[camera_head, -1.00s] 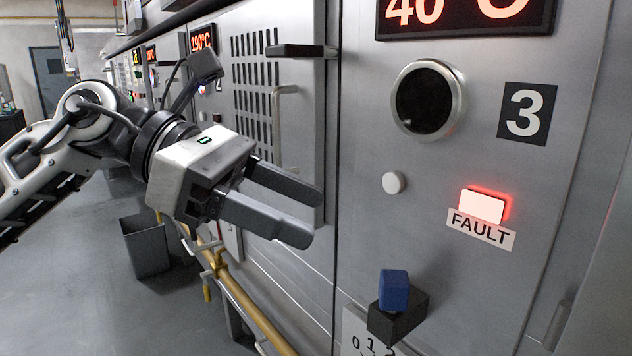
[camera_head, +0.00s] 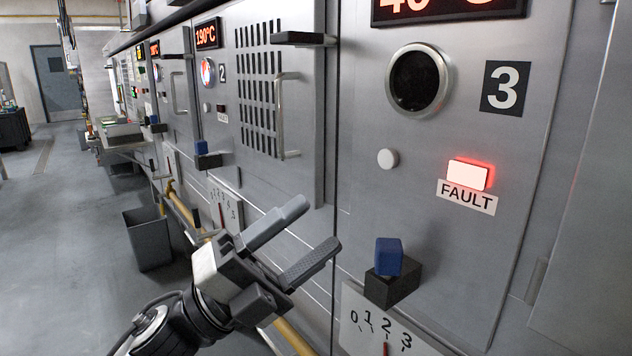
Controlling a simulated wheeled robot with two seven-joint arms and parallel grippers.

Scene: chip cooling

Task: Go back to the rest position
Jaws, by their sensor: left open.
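My left gripper (camera_head: 322,226) is low in the middle of the head view, its arm coming in from the bottom left. Its two fingers are apart, with nothing between them. It is left of the blue knob (camera_head: 389,256) on its black block, and a gap shows between them in the picture. My right gripper is not in view.
The grey cabinet front carries a lit FAULT lamp (camera_head: 468,175), a white button (camera_head: 388,158), a round window (camera_head: 417,80) and a 0-to-3 scale (camera_head: 380,325). A handle (camera_head: 287,115) sticks out. A grey bin (camera_head: 148,238) stands on the floor at left, where the floor is largely open.

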